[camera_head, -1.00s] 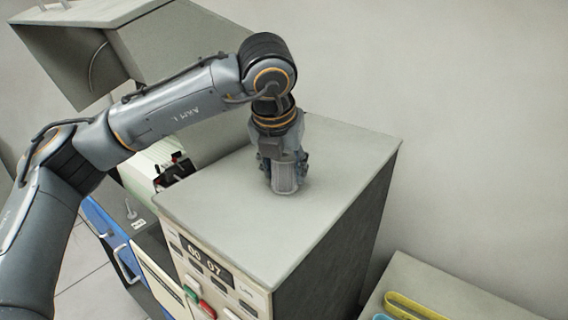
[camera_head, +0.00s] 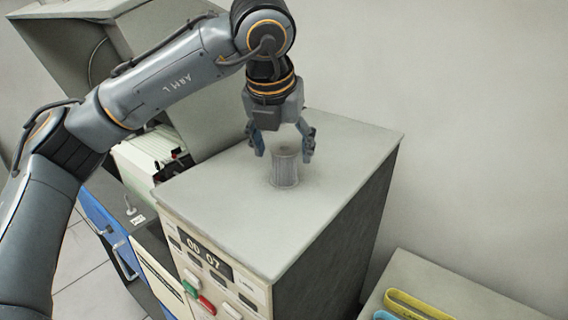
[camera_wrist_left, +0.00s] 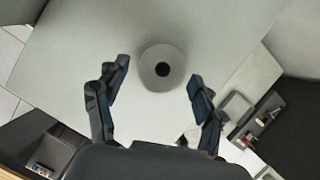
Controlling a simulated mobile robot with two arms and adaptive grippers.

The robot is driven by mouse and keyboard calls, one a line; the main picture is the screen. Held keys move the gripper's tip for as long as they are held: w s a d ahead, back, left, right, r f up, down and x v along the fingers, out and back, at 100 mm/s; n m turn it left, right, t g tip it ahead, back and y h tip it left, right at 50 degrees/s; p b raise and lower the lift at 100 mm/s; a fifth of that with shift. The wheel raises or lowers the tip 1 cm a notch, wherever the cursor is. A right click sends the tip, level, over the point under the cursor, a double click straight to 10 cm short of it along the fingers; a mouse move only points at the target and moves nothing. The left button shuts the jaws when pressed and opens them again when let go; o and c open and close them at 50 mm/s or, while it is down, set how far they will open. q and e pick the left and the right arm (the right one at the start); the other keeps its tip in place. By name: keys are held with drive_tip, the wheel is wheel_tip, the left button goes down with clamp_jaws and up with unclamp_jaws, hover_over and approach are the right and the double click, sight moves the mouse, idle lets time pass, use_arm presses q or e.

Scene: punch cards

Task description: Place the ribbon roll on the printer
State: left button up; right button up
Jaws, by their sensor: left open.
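The ribbon roll (camera_head: 285,168) is a small grey ribbed cylinder standing upright on the flat grey top of the printer cabinet (camera_head: 230,215). In the left wrist view the roll (camera_wrist_left: 162,68) shows from above as a pale round with a dark centre hole. My left gripper (camera_head: 283,157) is open above the roll, its fingers spread to either side and apart from it. In the left wrist view the open gripper (camera_wrist_left: 158,85) has the roll just beyond its fingertips. My right gripper is not in view.
The cabinet front has a display reading 00 07 (camera_head: 208,255) and red and green buttons. A hooded machine (camera_head: 110,50) stands behind at the left. A lower surface at bottom right holds a yellow band (camera_head: 415,304). The cabinet top around the roll is clear.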

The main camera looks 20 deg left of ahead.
use_arm(q)
drive_tip(key=b+v, duration=0.1)
drive_tip(key=v, duration=0.7)
drive_tip(key=shift+s, duration=0.1)
